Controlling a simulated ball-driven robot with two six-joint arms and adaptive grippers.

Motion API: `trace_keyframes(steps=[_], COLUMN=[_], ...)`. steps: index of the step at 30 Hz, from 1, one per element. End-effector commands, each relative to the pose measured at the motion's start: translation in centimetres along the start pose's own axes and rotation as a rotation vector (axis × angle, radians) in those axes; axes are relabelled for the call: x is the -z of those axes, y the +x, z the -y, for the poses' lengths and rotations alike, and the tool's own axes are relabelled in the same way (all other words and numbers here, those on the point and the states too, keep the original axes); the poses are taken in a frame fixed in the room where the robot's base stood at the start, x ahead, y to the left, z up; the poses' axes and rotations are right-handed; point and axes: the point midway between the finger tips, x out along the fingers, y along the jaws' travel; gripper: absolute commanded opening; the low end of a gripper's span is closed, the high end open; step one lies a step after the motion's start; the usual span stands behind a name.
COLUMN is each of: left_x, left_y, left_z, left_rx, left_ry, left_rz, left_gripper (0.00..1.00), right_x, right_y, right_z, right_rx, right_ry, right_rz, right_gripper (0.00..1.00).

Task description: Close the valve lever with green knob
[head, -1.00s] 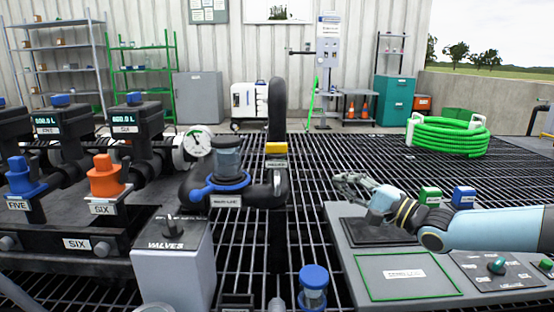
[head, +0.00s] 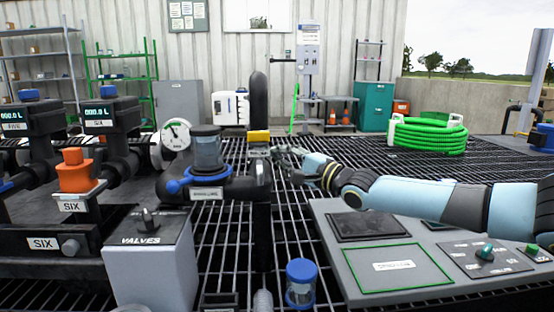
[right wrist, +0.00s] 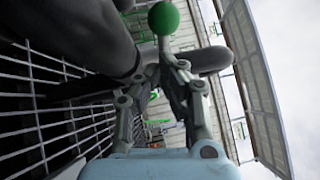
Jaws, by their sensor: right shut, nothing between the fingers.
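The green knob (right wrist: 163,18) is a round ball at the top of the right wrist view. It appears just beyond the fingertips of my right gripper (right wrist: 160,66), on a short stem by a dark pipe (right wrist: 95,35). The fingers converge and are shut with nothing between them; whether they touch the lever cannot be told. In the head view my right gripper (head: 284,157) is beside the black pipe fitting with the yellow block (head: 258,137). I cannot make out the green knob in the head view. My left gripper is not in view.
A grey control panel (head: 340,280) lies below my right arm. A grey VALVES box (head: 150,270) and a blue-capped cylinder (head: 300,285) stand in front. Orange valve SIX (head: 75,172) and a gauge (head: 176,135) are at left. Open grating (head: 370,165) lies beyond my arm.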

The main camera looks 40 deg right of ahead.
Motion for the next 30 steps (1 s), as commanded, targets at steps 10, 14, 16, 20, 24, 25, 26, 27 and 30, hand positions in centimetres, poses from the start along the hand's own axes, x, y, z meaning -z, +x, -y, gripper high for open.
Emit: trace_keyframes(steps=[10,14,16,20,24,25,26,27,30], left_x=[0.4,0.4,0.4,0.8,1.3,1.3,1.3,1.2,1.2], left_y=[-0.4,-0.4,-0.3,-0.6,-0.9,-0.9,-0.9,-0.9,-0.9], left_z=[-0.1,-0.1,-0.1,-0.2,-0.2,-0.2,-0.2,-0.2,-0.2], left_rx=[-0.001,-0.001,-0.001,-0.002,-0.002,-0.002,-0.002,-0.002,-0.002], left_ry=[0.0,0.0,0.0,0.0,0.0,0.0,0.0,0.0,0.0], left_rz=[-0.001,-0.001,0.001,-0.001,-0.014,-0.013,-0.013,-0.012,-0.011], left_gripper=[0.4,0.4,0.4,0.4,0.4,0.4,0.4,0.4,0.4], right_x=[-0.8,-0.8,-1.1,-1.9,-1.8,-1.8,-1.8,-1.8,-1.9], right_y=[0.7,0.7,0.8,1.1,1.1,1.1,1.1,1.1,1.0], right_z=[0.0,0.0,-0.1,-0.2,-0.2,-0.2,-0.2,-0.2,-0.2], right_rx=[-0.001,0.0,0.0,0.0,0.0,0.0,0.0,0.0,0.0], right_ry=[0.001,0.001,0.002,0.001,0.0,0.0,0.0,0.0,0.0], right_rz=[-0.001,0.0,0.0,0.0,0.0,0.0,0.0,0.0,-0.001], right_gripper=[0.0,0.0,0.0,0.0,0.0,0.0,0.0,0.0,0.0])
